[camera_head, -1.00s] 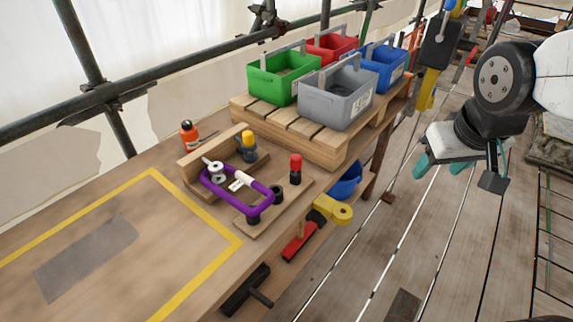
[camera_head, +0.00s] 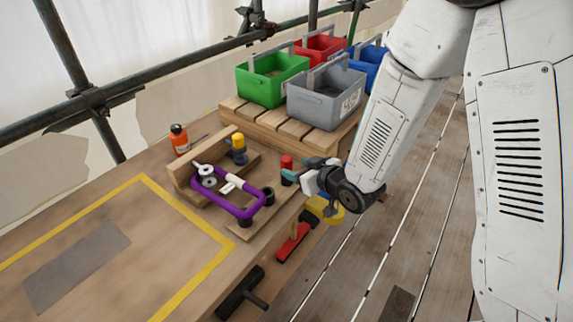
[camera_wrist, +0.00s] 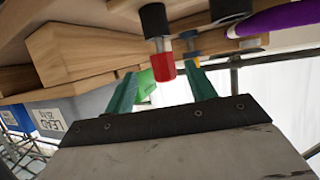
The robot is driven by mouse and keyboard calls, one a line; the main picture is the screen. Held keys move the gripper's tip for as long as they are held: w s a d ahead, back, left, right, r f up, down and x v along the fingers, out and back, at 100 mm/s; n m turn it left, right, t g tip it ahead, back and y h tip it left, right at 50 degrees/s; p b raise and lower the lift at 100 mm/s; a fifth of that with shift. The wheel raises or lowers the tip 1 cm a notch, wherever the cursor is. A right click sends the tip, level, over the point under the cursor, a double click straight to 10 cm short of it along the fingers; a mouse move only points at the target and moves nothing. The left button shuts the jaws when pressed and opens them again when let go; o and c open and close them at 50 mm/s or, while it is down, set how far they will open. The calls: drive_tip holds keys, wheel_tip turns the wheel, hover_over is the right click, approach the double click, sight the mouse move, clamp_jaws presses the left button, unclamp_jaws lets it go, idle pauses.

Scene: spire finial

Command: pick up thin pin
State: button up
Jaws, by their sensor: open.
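A slim upright pin with a red cap (camera_head: 287,162) and a dark lower part stands on the wooden fixture board at the workbench's right side. Another, yellow-capped pin (camera_head: 238,141) stands farther back; the frames do not label which is the thin pin. My gripper (camera_head: 303,169) is open, with teal fingers reaching in from the right, level with the red cap. In the wrist view, which looks upside down, the red cap (camera_wrist: 163,67) appears between the two fingertips (camera_wrist: 161,80). I cannot tell whether they touch it.
A purple frame (camera_head: 232,208) lies on the fixture beside a wooden rail. Green (camera_head: 270,88) and grey (camera_head: 325,103) bins stand on a pallet behind. An orange bottle (camera_head: 179,139) is at the back left. A red-headed tool (camera_head: 291,243) hangs at the front edge. The yellow-taped area is mostly clear.

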sight(283, 164)
drive_tip(key=x, duration=0.7)
drive_tip(key=shift+a, duration=0.2)
drive_tip(key=c, duration=1.1)
